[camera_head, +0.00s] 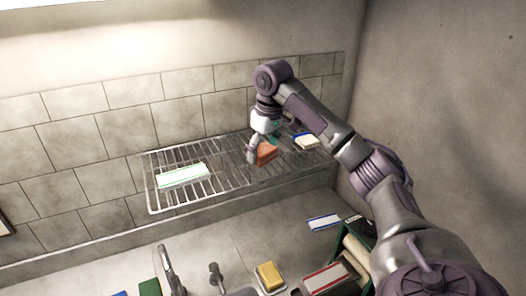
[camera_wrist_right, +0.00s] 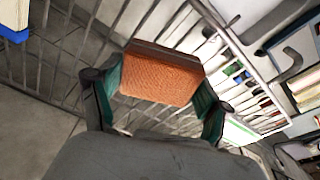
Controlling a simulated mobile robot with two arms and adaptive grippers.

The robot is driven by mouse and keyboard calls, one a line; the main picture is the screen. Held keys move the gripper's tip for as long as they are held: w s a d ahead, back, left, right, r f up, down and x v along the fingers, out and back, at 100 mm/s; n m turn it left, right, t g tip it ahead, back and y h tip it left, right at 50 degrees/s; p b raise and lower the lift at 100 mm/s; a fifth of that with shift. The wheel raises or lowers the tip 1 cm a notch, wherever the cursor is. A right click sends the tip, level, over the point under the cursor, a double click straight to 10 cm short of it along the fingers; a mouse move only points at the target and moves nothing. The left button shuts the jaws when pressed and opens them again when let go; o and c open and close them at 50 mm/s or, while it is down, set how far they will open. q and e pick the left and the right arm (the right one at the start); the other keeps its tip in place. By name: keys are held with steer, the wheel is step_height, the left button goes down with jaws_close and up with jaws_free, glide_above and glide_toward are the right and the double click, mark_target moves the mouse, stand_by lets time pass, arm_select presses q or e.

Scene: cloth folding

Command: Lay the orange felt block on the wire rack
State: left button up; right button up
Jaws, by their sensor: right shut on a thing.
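The orange felt block (camera_head: 267,153) is at the right half of the wire rack (camera_head: 148,190), which stands on a ledge against the tiled wall. My right gripper (camera_head: 262,146) is shut on the block from above. In the right wrist view the block (camera_wrist_right: 162,75) sits between the two green-padded fingers (camera_wrist_right: 160,92), with the rack's bars (camera_wrist_right: 101,14) behind and around it. I cannot tell whether the block touches the bars. The fingers hide part of the block in the head view. My left gripper is not in view.
A white, green-edged piece (camera_head: 183,175) lies on the rack's left half, and a cream-topped block (camera_head: 306,142) lies at its right end. Below are a tap (camera_head: 171,270), a yellow sponge (camera_head: 270,275), a blue-edged piece (camera_head: 323,222) and a green crate (camera_head: 366,236). The rack's middle is clear.

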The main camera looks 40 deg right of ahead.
mark_target(268, 152)
steer(key=shift+w+f, duration=0.1)
steer(key=shift+f, duration=0.55)
steer(key=o, duration=1)
steer(key=shift+f, duration=0.1)
steer(key=r, duration=0.4)
steer(key=s+r, duration=0.1)
steer(key=r, duration=0.3)
steer(key=s+r, duration=0.1)
steer(key=r, duration=0.3)
steer(key=shift+d, duration=0.1)
